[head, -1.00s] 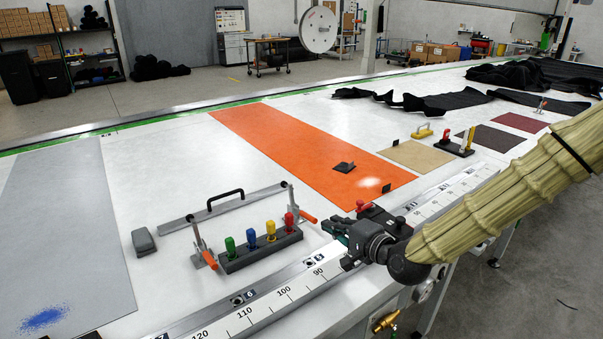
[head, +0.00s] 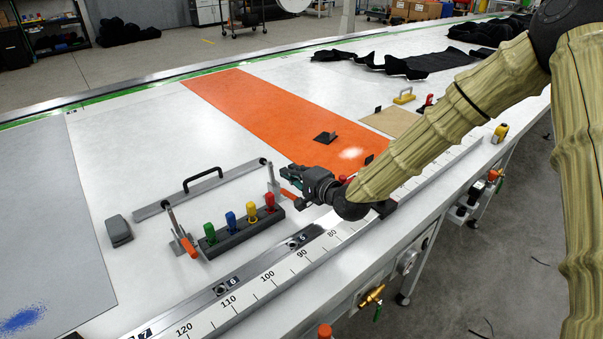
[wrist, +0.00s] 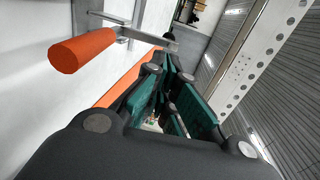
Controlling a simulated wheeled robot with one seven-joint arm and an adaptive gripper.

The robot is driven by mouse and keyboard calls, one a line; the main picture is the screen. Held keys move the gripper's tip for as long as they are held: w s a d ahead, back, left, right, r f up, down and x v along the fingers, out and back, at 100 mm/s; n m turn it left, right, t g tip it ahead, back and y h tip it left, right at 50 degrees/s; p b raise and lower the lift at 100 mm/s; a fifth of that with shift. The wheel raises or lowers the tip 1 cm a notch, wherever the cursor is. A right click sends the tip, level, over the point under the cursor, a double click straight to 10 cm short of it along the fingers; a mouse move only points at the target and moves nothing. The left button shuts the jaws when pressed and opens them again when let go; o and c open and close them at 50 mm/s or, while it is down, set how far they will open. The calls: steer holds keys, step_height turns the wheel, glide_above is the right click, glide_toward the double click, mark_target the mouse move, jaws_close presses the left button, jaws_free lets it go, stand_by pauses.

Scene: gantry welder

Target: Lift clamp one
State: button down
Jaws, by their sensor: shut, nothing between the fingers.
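Two toggle clamps with orange handles stand at the ends of a long metal straightedge (head: 208,188) with a black handle. The left clamp (head: 183,243) is at its near end. The right clamp (head: 274,183) is at its far end. No marking shows which is clamp one. My gripper (head: 287,172) is shut and empty, just right of the right clamp, its arm partly covering the area. In the wrist view, an orange clamp handle (wrist: 82,52) and its metal arm lie left of and beyond my shut green-padded fingers (wrist: 172,98), apart from them.
A numbered rail (head: 265,283) runs along the table's front edge. An orange sheet (head: 260,115) lies behind. A grey block (head: 118,231) sits at left.

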steer(key=p+x, duration=0.1)
steer(key=x, duration=0.3)
steer(key=shift+s+a+r, duration=0.1)
steer(key=shift+a+r, duration=0.1)
stand_by(0.3)
